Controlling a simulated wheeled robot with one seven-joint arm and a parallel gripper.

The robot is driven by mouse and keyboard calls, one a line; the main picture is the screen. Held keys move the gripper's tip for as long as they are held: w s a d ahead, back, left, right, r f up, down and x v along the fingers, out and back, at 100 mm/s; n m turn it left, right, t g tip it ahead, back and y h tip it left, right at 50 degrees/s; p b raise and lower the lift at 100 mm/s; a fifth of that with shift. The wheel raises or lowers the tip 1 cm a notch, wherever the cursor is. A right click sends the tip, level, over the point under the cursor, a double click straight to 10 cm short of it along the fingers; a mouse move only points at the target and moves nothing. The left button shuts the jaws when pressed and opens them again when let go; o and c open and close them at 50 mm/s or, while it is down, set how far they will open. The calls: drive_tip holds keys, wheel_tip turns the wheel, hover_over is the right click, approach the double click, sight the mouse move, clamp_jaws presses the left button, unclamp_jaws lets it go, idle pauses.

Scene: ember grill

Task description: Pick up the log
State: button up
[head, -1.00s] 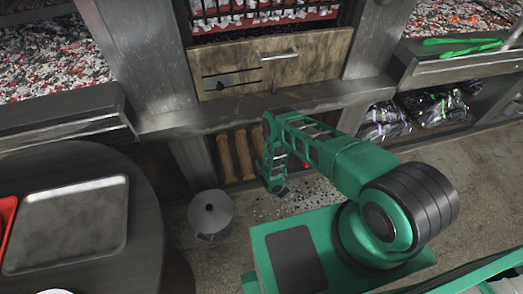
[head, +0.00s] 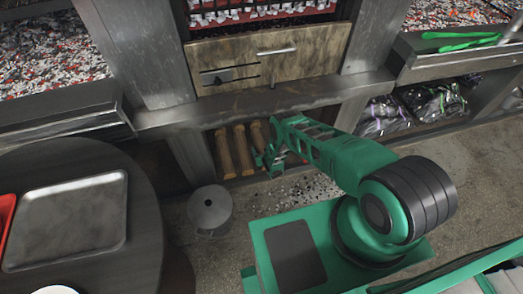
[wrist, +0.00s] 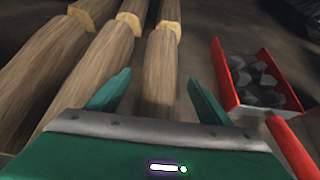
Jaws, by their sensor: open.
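Several brown logs lie side by side in the low opening under the ledge. In the head view there are a left log (head: 225,153), a middle log (head: 242,149) and a right log (head: 258,136). My green gripper (head: 266,163) is at the front of the right log and hides part of it. In the wrist view my gripper (wrist: 157,94) is open, with its fingers spread to either side of the right log (wrist: 161,66). Whether the fingers touch it is unclear. Another log (wrist: 100,62) lies just left of the left finger.
A red scoop (wrist: 222,78) holding dark coals lies right of the logs, close to the right finger. A stone ledge (head: 270,103) overhangs the opening. A grey bin (head: 210,210) and a round table (head: 145,235) stand to the left.

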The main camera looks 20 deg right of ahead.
drive_tip(key=shift+w+f, duration=0.1)
drive_tip(key=c, duration=1.7)
drive_tip(key=shift+w, duration=0.1)
drive_tip(key=shift+c, duration=0.5)
drive_tip(key=shift+r, duration=0.2)
